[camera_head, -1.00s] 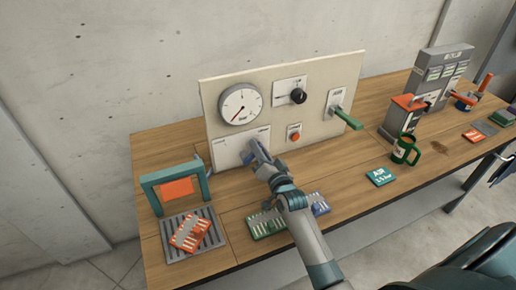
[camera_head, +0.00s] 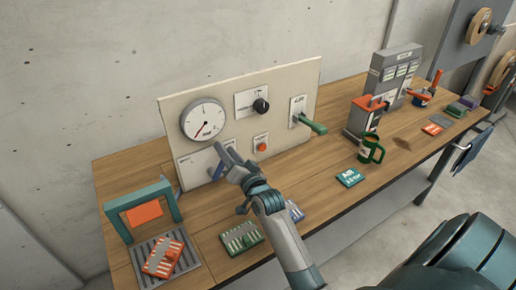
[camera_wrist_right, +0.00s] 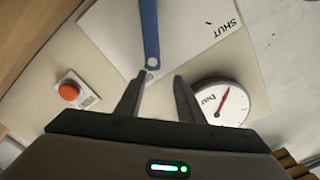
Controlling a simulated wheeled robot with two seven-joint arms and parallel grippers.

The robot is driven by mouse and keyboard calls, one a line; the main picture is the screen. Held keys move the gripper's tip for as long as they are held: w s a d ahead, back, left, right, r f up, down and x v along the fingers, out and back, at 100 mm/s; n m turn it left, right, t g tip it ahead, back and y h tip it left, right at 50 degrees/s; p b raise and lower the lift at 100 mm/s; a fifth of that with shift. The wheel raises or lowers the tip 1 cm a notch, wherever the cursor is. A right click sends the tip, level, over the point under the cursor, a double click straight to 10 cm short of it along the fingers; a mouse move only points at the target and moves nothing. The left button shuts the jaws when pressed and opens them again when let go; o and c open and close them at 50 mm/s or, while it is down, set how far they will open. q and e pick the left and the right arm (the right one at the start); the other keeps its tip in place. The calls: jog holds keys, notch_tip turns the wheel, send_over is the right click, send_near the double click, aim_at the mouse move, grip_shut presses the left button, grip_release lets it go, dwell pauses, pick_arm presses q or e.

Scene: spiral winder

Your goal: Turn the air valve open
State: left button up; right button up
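A blue lever (camera_head: 218,171) sits on a white plate (camera_head: 190,170) low on the panel, below the gauge. In the right wrist view the blue lever (camera_wrist_right: 149,30) runs up from a small round pivot, and the plate reads "SHUT" (camera_wrist_right: 228,28). My right gripper (camera_head: 222,150) is in front of this plate. In the wrist view its fingers (camera_wrist_right: 159,78) are spread apart, with the lever's pivot end just beyond the left fingertip; contact cannot be told. A green lever (camera_head: 312,124) sticks out from a plate that seems to read "AIR" at the panel's right. My left gripper is not in view.
The gauge (camera_head: 204,121), a black knob (camera_head: 261,106) and a red button (camera_head: 261,145) are on the cream panel (camera_head: 285,80).

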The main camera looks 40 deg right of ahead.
pick_arm(q)
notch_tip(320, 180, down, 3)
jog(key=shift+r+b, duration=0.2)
jog(key=shift+b, duration=0.95)
pick_arm(e)
jog(key=s+d+r, duration=0.6)
jog(key=s, duration=0.3)
jog(key=shift+r, duration=0.1)
